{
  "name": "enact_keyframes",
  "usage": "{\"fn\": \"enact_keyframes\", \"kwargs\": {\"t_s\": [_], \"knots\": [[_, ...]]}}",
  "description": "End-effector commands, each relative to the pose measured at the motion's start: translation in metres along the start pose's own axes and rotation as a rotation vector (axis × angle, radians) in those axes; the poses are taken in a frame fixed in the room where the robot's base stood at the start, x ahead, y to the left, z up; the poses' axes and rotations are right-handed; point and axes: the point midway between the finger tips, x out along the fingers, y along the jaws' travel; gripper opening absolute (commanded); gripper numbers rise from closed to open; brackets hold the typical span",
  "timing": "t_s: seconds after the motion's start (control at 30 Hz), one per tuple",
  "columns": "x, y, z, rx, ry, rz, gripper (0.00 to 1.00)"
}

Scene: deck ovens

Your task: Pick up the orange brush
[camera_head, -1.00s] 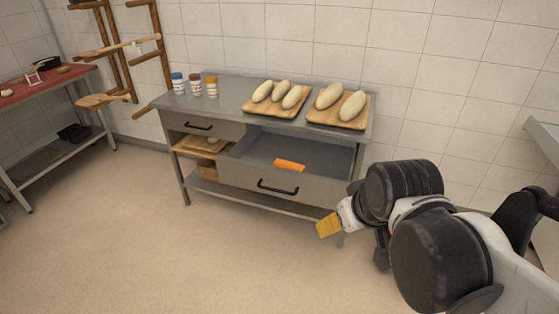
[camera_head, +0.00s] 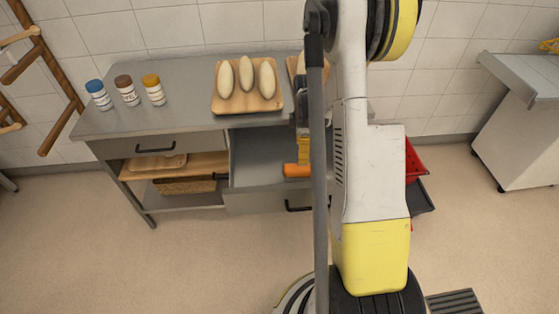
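The orange brush (camera_head: 292,170) lies in the open drawer (camera_head: 257,155) of the grey metal table. Only its left part shows clearly; my arm hides the rest. My gripper (camera_head: 304,153) points down over the drawer, with a yellow finger right at the brush in the picture. My arm covers most of the gripper, so I cannot tell whether the fingers are open or shut, or whether they touch the brush.
The grey table (camera_head: 185,88) bears several jars (camera_head: 126,92) at left and dough loaves on a wooden board (camera_head: 222,107). A red container (camera_head: 414,162) shows behind my arm at right. A grey unit (camera_head: 535,125) stands at far right. The floor in front is clear.

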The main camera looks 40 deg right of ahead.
Motion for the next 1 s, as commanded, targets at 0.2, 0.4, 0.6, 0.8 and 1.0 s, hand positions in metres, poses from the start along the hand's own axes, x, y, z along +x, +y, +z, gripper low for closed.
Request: {"fn": "enact_keyframes", "kwargs": {"t_s": [0.2,0.4,0.6,0.8,1.0], "knots": [[0.032,0.0,0.001,-0.003,0.0,-0.002,0.68],[0.058,0.001,0.001,-0.002,0.0,-0.001,0.68],[0.08,0.001,0.003,-0.002,0.0,-0.001,0.68],[0.107,0.001,0.004,-0.002,0.0,-0.001,0.68],[0.107,0.001,0.004,-0.002,0.0,-0.001,0.68]]}}
